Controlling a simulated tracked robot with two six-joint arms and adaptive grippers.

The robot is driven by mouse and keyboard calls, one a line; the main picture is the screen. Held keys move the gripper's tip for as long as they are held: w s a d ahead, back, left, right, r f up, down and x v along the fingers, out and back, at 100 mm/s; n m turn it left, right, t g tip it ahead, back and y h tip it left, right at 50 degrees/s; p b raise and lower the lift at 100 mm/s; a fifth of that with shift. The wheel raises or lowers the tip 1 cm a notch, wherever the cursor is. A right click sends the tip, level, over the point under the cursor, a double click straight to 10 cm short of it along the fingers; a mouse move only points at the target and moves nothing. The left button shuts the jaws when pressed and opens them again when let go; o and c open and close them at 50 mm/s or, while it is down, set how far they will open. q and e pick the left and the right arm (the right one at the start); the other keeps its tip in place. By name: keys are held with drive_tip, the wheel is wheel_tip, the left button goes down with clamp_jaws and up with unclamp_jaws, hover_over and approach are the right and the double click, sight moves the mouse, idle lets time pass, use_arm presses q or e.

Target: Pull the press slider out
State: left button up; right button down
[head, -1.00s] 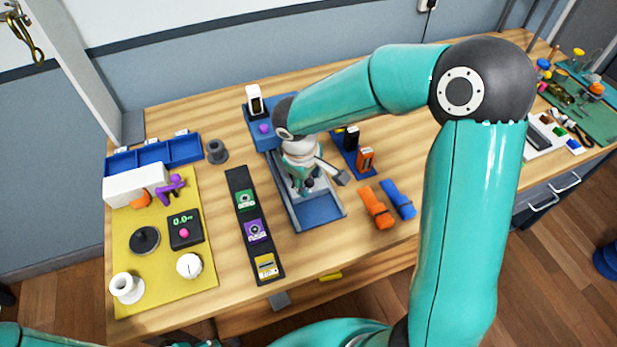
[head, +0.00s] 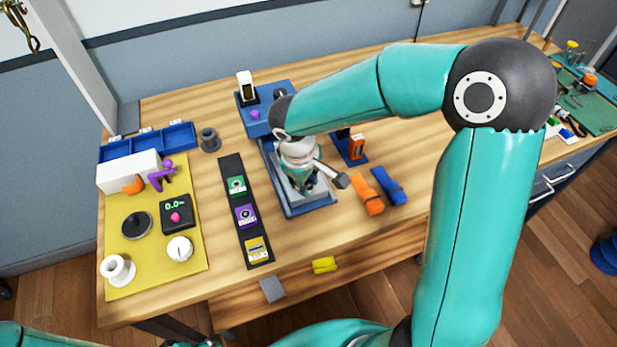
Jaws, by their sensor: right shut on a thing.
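The press has a blue body (head: 285,92) at the back and a long blue bed (head: 267,160) running toward the front of the bench. A grey slider (head: 318,198) lies in this bed near its front end. My right gripper (head: 305,188) comes down over the slider and is shut on it; its fingertips and the grasped part are mostly hidden by the gripper's own body. My left gripper is out of view.
A dark strip with green, purple and yellow blocks (head: 245,214) lies left of the press. Orange (head: 368,193) and blue (head: 386,185) pieces lie on its right. A yellow mat (head: 150,250) with several items is at far left. Bare wood lies before the press.

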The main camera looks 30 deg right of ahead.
drive_tip(key=s+b, duration=0.1)
drive_tip(key=s, duration=0.2)
drive_tip(key=s+a+b, duration=0.1)
drive_tip(key=s, duration=0.2)
drive_tip(key=shift+a, duration=0.2)
drive_tip(key=c, duration=1.4)
unclamp_jaws()
drive_tip(key=shift+f, duration=0.1)
drive_tip(key=o, duration=0.4)
drive_tip(key=shift+s, duration=0.1)
drive_tip(key=shift+o, duration=0.2)
wheel_tip(320, 180, up, 12)
drive_tip(key=a, duration=0.2)
drive_tip(key=shift+s, duration=0.3)
